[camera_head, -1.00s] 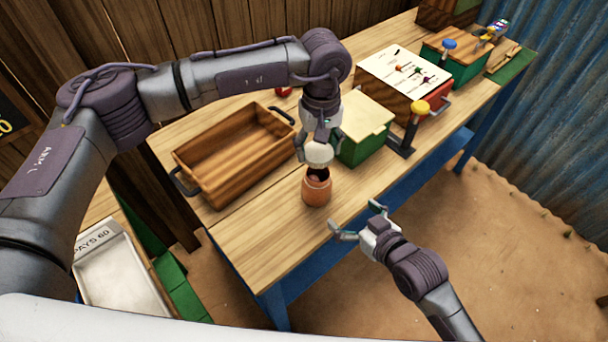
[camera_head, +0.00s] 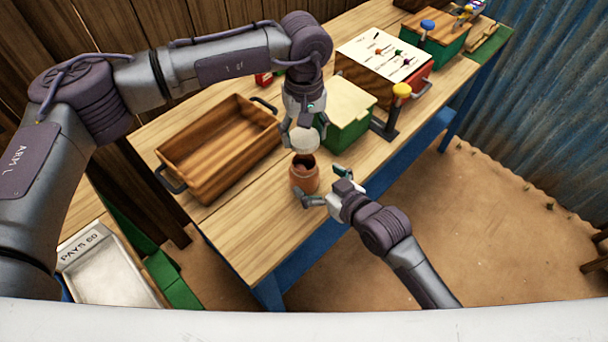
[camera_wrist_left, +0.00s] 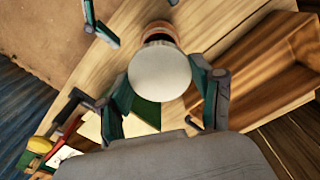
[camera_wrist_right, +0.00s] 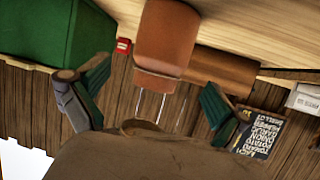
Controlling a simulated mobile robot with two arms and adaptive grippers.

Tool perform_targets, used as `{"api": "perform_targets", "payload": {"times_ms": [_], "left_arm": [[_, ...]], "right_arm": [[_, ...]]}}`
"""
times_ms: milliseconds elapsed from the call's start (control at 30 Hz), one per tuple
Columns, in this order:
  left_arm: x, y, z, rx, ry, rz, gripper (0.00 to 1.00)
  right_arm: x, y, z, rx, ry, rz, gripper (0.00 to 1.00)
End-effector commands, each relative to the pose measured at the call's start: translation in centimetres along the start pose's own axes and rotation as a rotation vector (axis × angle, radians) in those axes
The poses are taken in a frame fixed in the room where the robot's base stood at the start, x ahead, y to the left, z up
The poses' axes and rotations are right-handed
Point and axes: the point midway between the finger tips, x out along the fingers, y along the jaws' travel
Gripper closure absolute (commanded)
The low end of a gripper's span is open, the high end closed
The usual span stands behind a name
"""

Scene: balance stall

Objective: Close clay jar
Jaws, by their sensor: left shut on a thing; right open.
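The clay jar (camera_head: 304,178) is orange-brown and stands upright near the table's front edge, its dark mouth uncovered. My left gripper (camera_head: 304,132) is shut on a pale round lid (camera_head: 305,141), held above the jar and apart from its mouth. In the left wrist view the lid (camera_wrist_left: 160,72) hides most of the jar (camera_wrist_left: 160,30). My right gripper (camera_head: 323,186) is open and empty, low beside the jar on its front right side. In the right wrist view the jar (camera_wrist_right: 166,38) appears ahead, between the spread fingers.
A wooden tray (camera_head: 222,160) with dark handles is left of the jar. A green box (camera_head: 347,128) and a yellow-topped post (camera_head: 392,112) stand to the right. A menu-topped box (camera_head: 385,55) is farther back. Bare table lies in front of the tray.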

Motion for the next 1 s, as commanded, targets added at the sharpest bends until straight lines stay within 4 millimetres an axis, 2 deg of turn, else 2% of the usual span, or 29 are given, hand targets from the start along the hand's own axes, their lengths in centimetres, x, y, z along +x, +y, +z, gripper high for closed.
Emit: {"api": "perform_targets", "payload": {"times_ms": [100, 300, 500, 767, 800, 1000], "left_arm": [[0.0, 0.0, 0.0, 0.0, 0.0, 0.0, 0.52], [0.0, 0.0, 0.0, 0.0, 0.0, 0.0, 0.52], [0.0, 0.0, 0.0, 0.0, 0.0, 0.0, 0.52], [0.0, 0.0, 0.0, 0.0, 0.0, 0.0, 0.52], [0.0, 0.0, 0.0, 0.0, 0.0, 0.0, 0.52], [0.0, 0.0, 0.0, 0.0, 0.0, 0.0, 0.52]], "right_arm": [[2.4, 0.0, -0.1, 0.001, 0.0, 0.0, 0.0], [5.2, 0.0, 0.0, 0.001, 0.0, -0.001, 0.0], [6.3, -0.1, 0.0, 0.0, 0.0, -0.001, 0.0], [6.4, -0.1, 0.0, 0.0, 0.0, -0.001, 0.0], [6.4, 0.0, 0.0, 0.0, 0.0, -0.001, 0.02], [6.3, 0.0, 0.0, 0.0, 0.0, -0.001, 0.35]]}}
